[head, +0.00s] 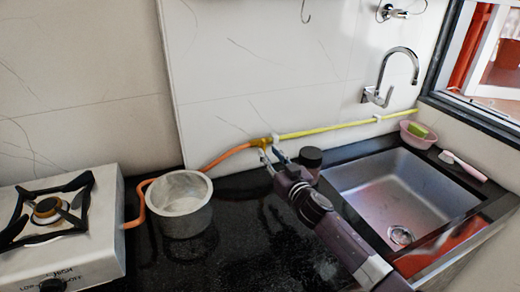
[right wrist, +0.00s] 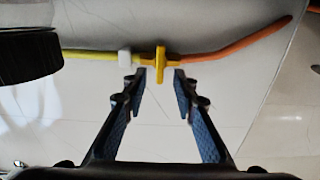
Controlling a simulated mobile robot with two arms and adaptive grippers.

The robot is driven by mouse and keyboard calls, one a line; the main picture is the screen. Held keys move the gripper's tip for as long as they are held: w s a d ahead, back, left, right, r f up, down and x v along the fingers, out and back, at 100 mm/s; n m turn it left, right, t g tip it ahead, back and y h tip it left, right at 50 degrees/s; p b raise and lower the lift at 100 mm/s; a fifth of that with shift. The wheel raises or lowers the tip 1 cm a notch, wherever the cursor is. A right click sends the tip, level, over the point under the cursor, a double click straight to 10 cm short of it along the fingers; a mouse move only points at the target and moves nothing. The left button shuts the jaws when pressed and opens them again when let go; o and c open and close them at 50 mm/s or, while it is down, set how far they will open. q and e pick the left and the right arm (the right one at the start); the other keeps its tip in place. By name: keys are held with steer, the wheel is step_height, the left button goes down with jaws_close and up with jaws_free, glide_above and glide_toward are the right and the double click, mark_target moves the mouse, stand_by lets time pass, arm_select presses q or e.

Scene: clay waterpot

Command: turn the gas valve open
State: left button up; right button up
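The yellow gas valve (head: 262,142) sits on the wall where the yellow pipe (head: 330,128) meets the orange hose (head: 226,154). In the right wrist view its yellow handle (right wrist: 160,64) stands crosswise to the pipe line, beside a white clip (right wrist: 125,58). My right gripper (head: 272,155) is open at the valve. In the wrist view its fingertips (right wrist: 160,78) lie on either side of the handle's lower end with gaps, apparently not touching it. My left gripper is not in view.
A dark round jar (head: 311,158) is close to my right gripper; a dark round object (right wrist: 28,55) shows at the wrist view's left. The sink (head: 395,200) is at the right.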

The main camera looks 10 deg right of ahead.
mark_target(264, 148)
steer(key=shift+w+a, duration=0.25)
steer(key=shift+w, duration=0.95)
steer(key=shift+w+a, duration=0.25)
steer(key=shift+w, duration=0.4)
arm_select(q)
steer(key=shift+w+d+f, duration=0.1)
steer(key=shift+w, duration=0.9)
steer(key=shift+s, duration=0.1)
arm_select(e)
steer(key=shift+d, duration=0.1)
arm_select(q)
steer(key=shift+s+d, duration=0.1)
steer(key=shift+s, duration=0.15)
arm_select(e)
jaws_close()
